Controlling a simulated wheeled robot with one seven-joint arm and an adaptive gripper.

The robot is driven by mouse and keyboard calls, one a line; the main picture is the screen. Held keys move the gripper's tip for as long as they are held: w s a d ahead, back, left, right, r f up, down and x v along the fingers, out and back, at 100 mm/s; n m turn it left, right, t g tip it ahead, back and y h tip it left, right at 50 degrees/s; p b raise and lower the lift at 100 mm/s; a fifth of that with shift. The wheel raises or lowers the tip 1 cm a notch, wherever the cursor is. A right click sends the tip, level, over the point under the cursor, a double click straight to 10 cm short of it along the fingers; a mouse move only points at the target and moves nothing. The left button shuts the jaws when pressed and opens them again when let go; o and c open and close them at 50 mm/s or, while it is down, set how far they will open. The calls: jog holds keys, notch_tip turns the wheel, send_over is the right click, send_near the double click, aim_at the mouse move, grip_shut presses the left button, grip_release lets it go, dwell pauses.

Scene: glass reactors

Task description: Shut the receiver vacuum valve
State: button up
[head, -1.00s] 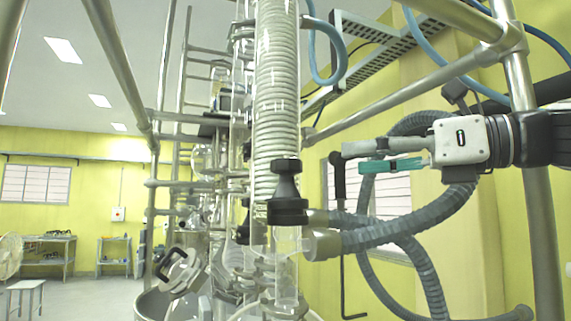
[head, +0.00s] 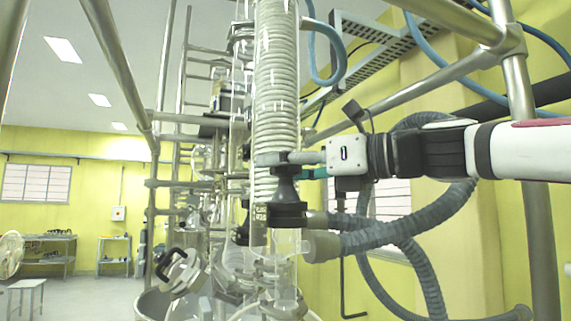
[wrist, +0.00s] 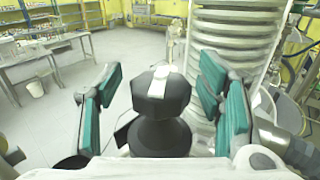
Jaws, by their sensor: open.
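The receiver vacuum valve appears to be the black flared knob (head: 286,192) on the front of the glass column, below the coil. It also shows in the wrist view as a faceted black knob (wrist: 160,97) with a white strip on its top. My gripper (head: 290,165) is at the knob's upper end, reaching in from the right. In the wrist view my gripper (wrist: 161,78) is open, with teal finger pads on the left and right of the knob. Gaps show on both sides, so the fingers do not appear to grip it. In the head view the knob partly hides one finger.
The glass coil column (head: 276,90) stands right behind the knob. Grey corrugated hoses (head: 390,236) run below my arm. Steel frame tubes (head: 541,220) stand close on the right. Benches (head: 50,250) are far off at the left, with open floor before them.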

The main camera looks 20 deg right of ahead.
jog(key=shift+c, duration=0.2)
jog(key=c, duration=1.1)
jog(key=shift+c, duration=0.2)
jog(key=shift+m+t+h, duration=0.4)
jog(key=shift+h, duration=0.1)
